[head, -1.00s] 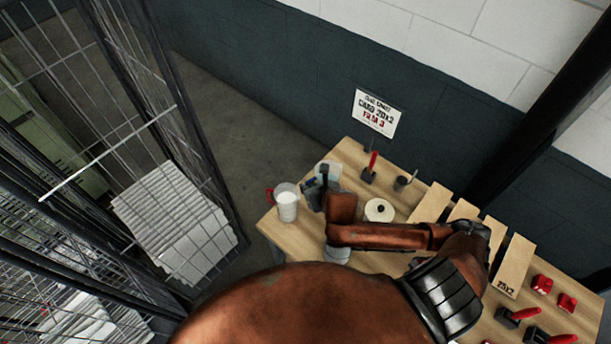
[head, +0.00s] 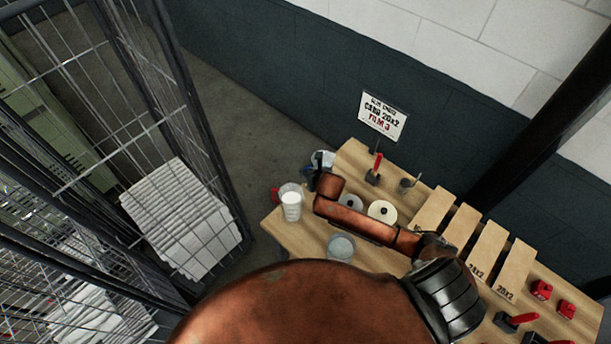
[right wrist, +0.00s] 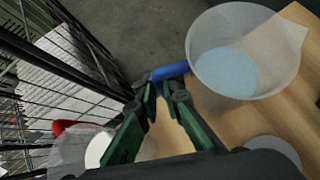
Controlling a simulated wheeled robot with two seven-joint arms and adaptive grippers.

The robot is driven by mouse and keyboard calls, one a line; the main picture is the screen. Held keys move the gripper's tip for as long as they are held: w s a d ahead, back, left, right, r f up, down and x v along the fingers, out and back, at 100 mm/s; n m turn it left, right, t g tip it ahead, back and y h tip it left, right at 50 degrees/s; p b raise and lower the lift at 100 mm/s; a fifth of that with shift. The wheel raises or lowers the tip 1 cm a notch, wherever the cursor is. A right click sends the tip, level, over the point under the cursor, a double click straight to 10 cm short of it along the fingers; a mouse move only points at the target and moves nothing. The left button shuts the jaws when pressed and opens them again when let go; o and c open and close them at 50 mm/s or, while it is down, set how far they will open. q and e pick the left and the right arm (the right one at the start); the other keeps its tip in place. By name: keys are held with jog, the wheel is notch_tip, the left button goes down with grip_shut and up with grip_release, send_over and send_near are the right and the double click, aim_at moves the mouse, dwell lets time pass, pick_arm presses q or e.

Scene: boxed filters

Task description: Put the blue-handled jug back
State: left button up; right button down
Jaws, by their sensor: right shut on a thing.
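The blue-handled jug (head: 324,157) is translucent and stands out at the table's far left edge in the head view, partly hidden by my right gripper (head: 312,174). In the right wrist view the jug (right wrist: 248,45) holds a light-blue content, and its blue handle (right wrist: 170,71) points towards my fingers. My right gripper (right wrist: 158,86) is shut on that handle. Whether the jug is clear of the table top cannot be told. My left gripper is not in view.
A red-handled jug (head: 291,205) with white content stands close left of the gripper. A clear container (head: 341,248) and a pale roll (head: 382,211) are on the wooden table (head: 290,240). A wire cage (head: 180,130) stands to the left; a sign (head: 382,117) is behind.

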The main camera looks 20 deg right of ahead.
jog(key=shift+f, duration=1.2)
jog(key=c, duration=2.1)
grip_release()
jog(key=shift+s, duration=0.1)
jog(key=v, duration=1.2)
